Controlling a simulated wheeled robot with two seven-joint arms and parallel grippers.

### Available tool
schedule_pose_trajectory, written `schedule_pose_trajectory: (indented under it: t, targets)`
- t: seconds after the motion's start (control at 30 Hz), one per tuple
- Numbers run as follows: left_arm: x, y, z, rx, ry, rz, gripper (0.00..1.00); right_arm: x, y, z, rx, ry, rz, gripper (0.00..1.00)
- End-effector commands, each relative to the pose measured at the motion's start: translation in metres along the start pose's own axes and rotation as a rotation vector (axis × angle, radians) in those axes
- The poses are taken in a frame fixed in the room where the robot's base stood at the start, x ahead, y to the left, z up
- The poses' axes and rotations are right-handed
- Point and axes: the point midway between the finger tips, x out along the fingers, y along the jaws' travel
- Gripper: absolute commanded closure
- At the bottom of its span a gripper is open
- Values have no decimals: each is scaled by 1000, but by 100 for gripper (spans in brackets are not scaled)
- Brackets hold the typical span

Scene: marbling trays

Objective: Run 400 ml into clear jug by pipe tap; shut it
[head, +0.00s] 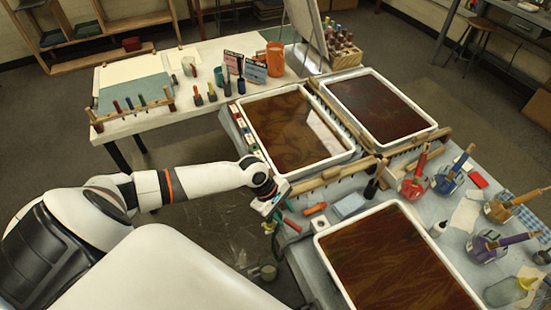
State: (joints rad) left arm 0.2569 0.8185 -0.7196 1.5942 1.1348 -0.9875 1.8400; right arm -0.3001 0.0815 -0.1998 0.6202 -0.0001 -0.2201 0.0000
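My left gripper (272,207) is at the left edge of the tray table, just above a small red-handled fitting (292,225) that may be the pipe tap. The fingers are small and seen from behind, so I cannot tell whether they are open or shut, or whether they touch the fitting. A small grey vessel-like shape (268,272) is low down beside the table; I cannot tell whether it is the jug. A clear glass vessel (503,292) with a yellowish part is at the lower right. No water level can be read. My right gripper is not in view.
Three white trays of dark marbled liquid stand here: back left (345,157), back right (436,127) and front (318,243). Brush pots, including a red one (413,188), line the right side. An orange-handled tool (315,209) and a blue block (348,205) lie near the gripper.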

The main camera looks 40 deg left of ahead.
Motion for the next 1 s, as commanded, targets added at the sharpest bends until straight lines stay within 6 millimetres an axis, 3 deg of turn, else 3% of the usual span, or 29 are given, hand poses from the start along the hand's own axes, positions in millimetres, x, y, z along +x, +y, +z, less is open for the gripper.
schedule_pose_trajectory:
  t: [0.2,0.43,0.83,1.0]
  targets:
    - [-47,1,2,2,-2,-1,62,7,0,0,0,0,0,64]
    - [-77,1,0,1,0,0,62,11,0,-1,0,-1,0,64]
    - [-83,0,0,1,1,1,62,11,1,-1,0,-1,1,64]
    - [-66,13,-18,153,10,6,62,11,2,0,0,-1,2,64]
